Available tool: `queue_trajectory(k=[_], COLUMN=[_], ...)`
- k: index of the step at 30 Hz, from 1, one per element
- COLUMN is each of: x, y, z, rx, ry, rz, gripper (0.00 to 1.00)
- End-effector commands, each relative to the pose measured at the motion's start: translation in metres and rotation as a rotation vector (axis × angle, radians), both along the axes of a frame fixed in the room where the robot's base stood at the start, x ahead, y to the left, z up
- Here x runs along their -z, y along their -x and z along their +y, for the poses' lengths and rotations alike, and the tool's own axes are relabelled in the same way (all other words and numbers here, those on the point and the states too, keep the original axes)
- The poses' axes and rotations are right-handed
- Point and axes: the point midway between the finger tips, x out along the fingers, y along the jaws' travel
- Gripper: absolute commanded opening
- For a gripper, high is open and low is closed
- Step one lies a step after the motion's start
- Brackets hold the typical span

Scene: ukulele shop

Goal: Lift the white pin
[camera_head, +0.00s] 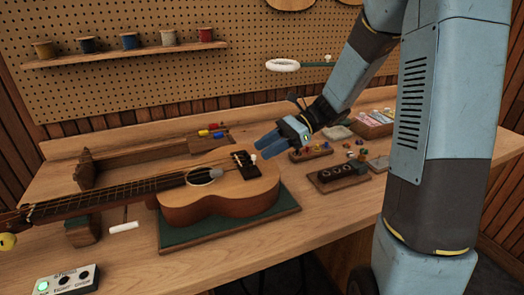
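A ukulele (222,193) lies face up on a green-topped board (226,231) on the bench. At its dark bridge (247,170), a small white pin (253,157) stands up near the right end, with other small white pieces beside it to the left. My gripper (261,149) is just above and right of this pin, over the ukulele body, its blue fingers pointing left and down. The two fingers look apart with nothing seen between them. Whether a fingertip touches the pin is too small to tell.
A white stick (124,227) lies left of the board. Behind the ukulele is a small tray with coloured pieces (211,132). Right of it are a dark block with round holes (337,177) and a wooden rack (309,152). A thread shelf (126,53) hangs on the pegboard.

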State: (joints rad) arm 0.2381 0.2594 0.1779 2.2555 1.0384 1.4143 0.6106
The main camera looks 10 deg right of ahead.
Motion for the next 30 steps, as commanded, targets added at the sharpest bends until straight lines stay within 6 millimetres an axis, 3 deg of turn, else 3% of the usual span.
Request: queue_trajectory(k=[15, 21, 30], x=[-0.036, -0.042, -0.043], y=[-0.026, -0.030, -0.031], z=[-0.085, -0.100, -0.102], rx=[0.003, 0.002, 0.001], ry=[0.000, 0.000, 0.000], rz=[-0.001, -0.001, 0.001], gripper=[0.40, 0.40, 0.40])
